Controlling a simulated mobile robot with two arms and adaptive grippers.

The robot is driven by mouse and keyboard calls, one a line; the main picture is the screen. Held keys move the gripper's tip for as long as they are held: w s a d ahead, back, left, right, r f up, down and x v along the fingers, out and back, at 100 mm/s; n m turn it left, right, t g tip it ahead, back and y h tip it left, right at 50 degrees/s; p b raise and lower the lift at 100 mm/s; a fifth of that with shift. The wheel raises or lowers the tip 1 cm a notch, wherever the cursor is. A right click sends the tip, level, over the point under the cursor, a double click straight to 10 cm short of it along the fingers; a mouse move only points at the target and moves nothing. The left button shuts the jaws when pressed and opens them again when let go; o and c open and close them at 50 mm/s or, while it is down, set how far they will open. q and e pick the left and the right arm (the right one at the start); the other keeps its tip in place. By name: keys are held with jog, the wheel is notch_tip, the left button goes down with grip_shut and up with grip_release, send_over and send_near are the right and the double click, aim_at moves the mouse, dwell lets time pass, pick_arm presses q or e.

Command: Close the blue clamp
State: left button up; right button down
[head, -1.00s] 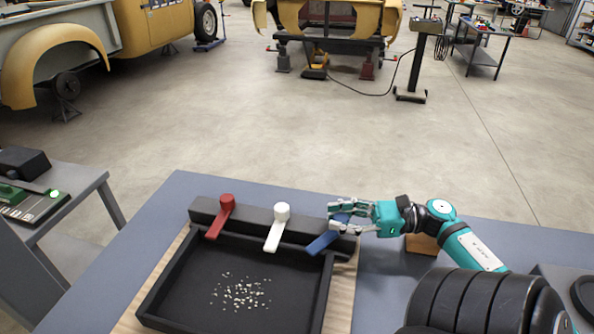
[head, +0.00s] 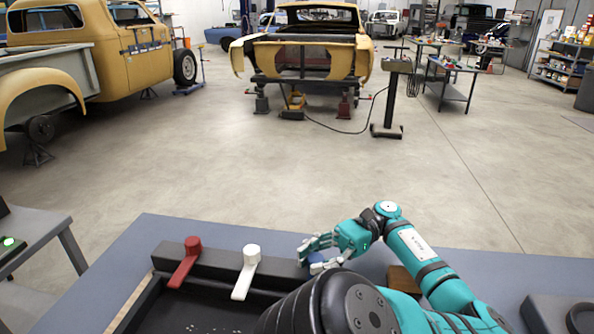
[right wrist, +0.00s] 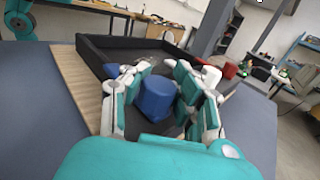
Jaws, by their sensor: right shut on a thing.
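The blue clamp (head: 318,257) sits at the right end of the dark bar along the tray's back edge. In the head view my right gripper (head: 308,254) hides most of it. In the right wrist view its round blue knob (right wrist: 157,98) stands between my fingers, and a bit of blue lever shows past the left finger. My right gripper (right wrist: 163,75) is shut on the blue clamp. How far its lever is turned is hidden in the head view. My left gripper is not in view.
A white clamp (head: 246,272) and a red clamp (head: 186,263) stand on the same bar, levers pointing over the black tray (head: 140,305). My right arm covers the tray's right part. The blue-grey table (head: 500,275) has free room to the right.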

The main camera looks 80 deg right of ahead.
jog(key=shift+d+r, duration=0.1)
jog(key=c, duration=1.5)
grip_release()
jog(key=o, duration=0.6)
jog(key=shift+s+d, duration=0.1)
jog(key=shift+s, duration=0.2)
jog(key=shift+w, duration=0.15)
jog(key=shift+v, duration=3.7)
